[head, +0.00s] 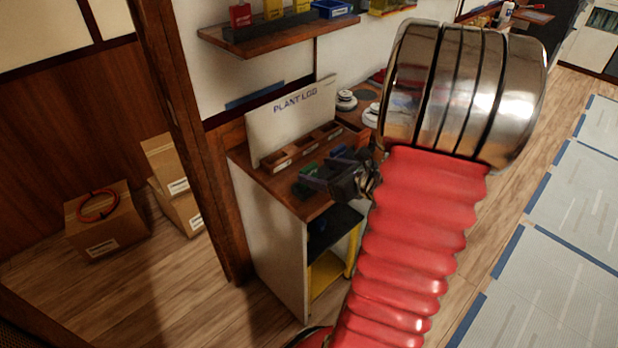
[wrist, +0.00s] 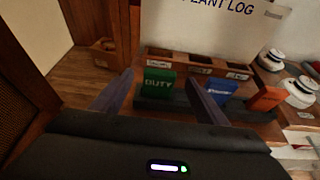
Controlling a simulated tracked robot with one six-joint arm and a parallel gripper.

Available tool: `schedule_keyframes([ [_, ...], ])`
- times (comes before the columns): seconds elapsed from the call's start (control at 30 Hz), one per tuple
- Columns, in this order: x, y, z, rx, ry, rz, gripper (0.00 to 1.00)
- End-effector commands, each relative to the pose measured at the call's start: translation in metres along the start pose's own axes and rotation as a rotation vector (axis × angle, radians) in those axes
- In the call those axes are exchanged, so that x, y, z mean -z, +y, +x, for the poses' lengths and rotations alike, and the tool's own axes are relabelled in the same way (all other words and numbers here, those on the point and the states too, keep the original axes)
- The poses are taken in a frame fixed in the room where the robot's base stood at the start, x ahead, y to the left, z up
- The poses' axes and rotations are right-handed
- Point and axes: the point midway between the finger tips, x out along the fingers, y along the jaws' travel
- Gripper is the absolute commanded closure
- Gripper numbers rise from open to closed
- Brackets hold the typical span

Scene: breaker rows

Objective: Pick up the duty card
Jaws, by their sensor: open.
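The duty card is a green upright card marked DUTY (wrist: 159,82), standing in a dark holder on the wooden cabinet top. In the head view it is a small green patch (head: 308,171), partly hidden by my gripper (head: 322,172). In the wrist view my gripper's fingers (wrist: 160,77) are open and empty, one on each side of the green card in the picture. I cannot tell how far they are from it. A blue card (wrist: 219,90) and an orange card (wrist: 267,98) stand to its right in the same row.
A wooden tray with labelled compartments (head: 300,149) lies behind the cards, before the white PLANT LOG board (head: 291,112). White round devices (wrist: 299,91) sit to the right. A wooden post (head: 190,140) rises left of the cabinet, and a shelf (head: 275,38) hangs above.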

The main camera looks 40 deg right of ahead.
Motion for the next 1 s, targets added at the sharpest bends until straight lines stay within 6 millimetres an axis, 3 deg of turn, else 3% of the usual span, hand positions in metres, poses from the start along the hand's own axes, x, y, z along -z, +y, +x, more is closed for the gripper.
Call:
schedule_keyframes([
  [0.13,0.001,0.001,0.02,-0.003,0.002,0.001,0.33],
  [0.3,0.0,0.001,0.031,-0.001,0.0,-0.001,0.33],
  [0.83,0.0,0.0,0.032,0.0,0.001,0.0,0.33],
  [1.0,0.0,0.0,0.032,0.0,0.001,0.0,0.44],
])
